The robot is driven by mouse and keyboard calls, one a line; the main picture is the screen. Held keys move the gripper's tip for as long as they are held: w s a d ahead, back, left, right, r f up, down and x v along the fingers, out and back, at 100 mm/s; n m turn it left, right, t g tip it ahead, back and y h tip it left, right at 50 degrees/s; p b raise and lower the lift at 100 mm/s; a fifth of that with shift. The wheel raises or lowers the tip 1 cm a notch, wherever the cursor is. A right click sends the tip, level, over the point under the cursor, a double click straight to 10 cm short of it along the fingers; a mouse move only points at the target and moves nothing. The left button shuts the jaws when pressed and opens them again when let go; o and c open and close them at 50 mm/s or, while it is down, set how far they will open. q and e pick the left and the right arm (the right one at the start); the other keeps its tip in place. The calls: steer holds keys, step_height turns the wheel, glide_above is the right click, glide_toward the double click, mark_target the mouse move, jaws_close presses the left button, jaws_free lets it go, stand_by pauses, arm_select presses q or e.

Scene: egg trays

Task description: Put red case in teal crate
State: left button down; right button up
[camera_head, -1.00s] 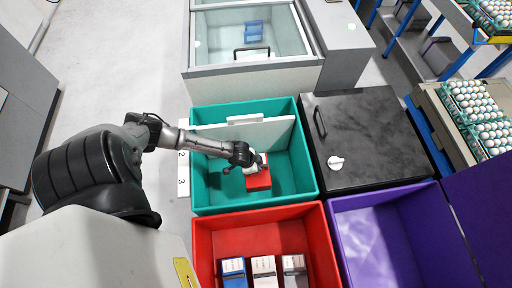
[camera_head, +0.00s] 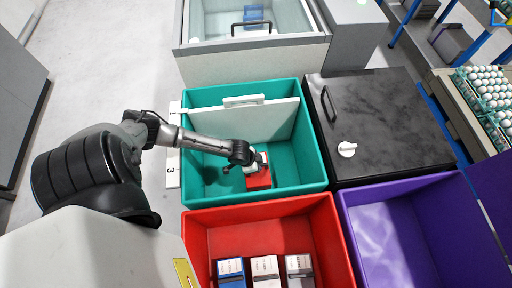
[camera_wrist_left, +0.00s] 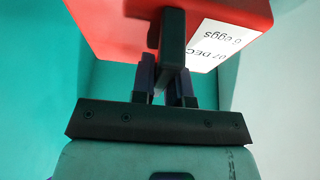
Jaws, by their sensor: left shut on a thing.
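The red case (camera_head: 259,179) is inside the walls of the teal crate (camera_head: 311,152) in the head view. My left gripper (camera_head: 254,164) reaches into the crate from the left and is shut on the case from above. In the left wrist view the red case (camera_wrist_left: 105,28) fills the top, with a white label reading "6 eggs", and the gripper's fingers (camera_wrist_left: 172,60) are against it. I cannot tell whether the case rests on the crate floor. My right gripper is not in view.
A white panel (camera_head: 262,119) with a handle leans inside the teal crate. A red crate (camera_head: 325,215) with several cartons stands in front, a purple crate (camera_head: 350,215) to its right. A black lidded box (camera_head: 385,120) and a glass-topped cabinet (camera_head: 250,57) stand nearby.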

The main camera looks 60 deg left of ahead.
arm_select(q)
steer(key=shift+f+b, duration=0.5)
steer(key=shift+f, duration=0.4)
step_height(320, 180, down, 6)
steer(key=b, duration=0.3)
steer(key=shift+f, duration=0.2)
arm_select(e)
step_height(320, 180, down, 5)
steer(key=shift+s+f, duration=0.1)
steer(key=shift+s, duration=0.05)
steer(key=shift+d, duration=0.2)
arm_select(q)
steer(key=shift+f+b, duration=0.3)
steer(key=shift+f, duration=0.15)
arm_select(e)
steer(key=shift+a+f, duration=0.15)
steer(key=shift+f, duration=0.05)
arm_select(q)
steer(key=c, duration=1.1)
jaws_free()
steer(key=shift+o, duration=0.2)
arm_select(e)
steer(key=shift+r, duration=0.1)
